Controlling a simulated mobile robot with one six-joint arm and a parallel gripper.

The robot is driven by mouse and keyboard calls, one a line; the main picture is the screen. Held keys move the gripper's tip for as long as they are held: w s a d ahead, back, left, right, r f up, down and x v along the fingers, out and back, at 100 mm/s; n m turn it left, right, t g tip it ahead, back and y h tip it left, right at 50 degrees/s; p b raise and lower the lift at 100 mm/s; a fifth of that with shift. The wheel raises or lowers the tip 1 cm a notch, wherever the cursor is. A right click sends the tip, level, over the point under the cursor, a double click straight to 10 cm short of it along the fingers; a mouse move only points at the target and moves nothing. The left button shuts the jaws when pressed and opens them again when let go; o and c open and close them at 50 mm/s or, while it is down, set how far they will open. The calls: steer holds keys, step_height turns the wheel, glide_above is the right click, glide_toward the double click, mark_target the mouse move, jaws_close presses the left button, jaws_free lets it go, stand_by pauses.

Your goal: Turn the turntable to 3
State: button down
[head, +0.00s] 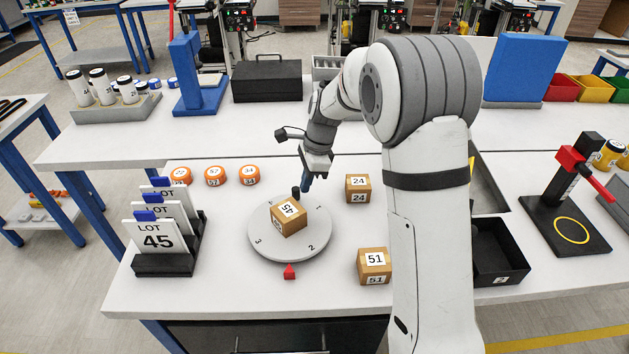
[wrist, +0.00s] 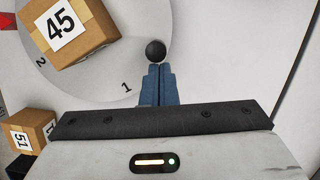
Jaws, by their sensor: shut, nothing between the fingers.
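The round grey turntable (head: 262,243) sits on the white bench, with numbers printed around its rim; 1, 2 and 3 can be read. A cardboard box marked 45 (head: 289,217) stands on it. A red pointer (head: 290,272) lies at its front edge, between the 3 and the 2, nearer the 2. A black knob (head: 296,191) stands up at the turntable's back edge. My gripper (head: 306,186) is shut and empty beside the knob. In the wrist view the blue fingertips (wrist: 158,72) are just short of the knob (wrist: 155,50); I cannot tell whether they touch it.
Boxes marked 24 (head: 358,188) and 51 (head: 374,266) stand right of the turntable. A black rack with LOT cards (head: 170,262) stands to the left. A black tray (head: 499,252) is at the right.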

mark_target(270, 200)
steer(key=shift+w+a+n+g+p, duration=0.15)
steer(key=shift+w+a+n+p, duration=0.1)
steer(key=shift+a+n, duration=0.35)
steer(key=shift+w+a+n+g+p, duration=0.1)
steer(key=shift+a+n+g+p, duration=0.1)
steer(key=shift+a+n, duration=0.4)
steer(key=shift+w+a+n+g+h+p, duration=0.1)
steer(key=shift+a+n+g+h+p, duration=0.25)
steer(key=shift+a+n, duration=0.95)
steer(key=shift+s+a+n+h+p, duration=0.2)
steer(key=shift+a+n, duration=0.5)
steer(key=shift+n, duration=0.3)
steer(key=shift+s+a+n+h+p, duration=0.1)
steer(key=shift+a+n+p, duration=0.05)
steer(key=shift+a+n, duration=0.7)
steer(key=shift+s+a, duration=0.2)
steer(key=shift+a, duration=0.1)
steer(key=shift+s+a, duration=0.1)
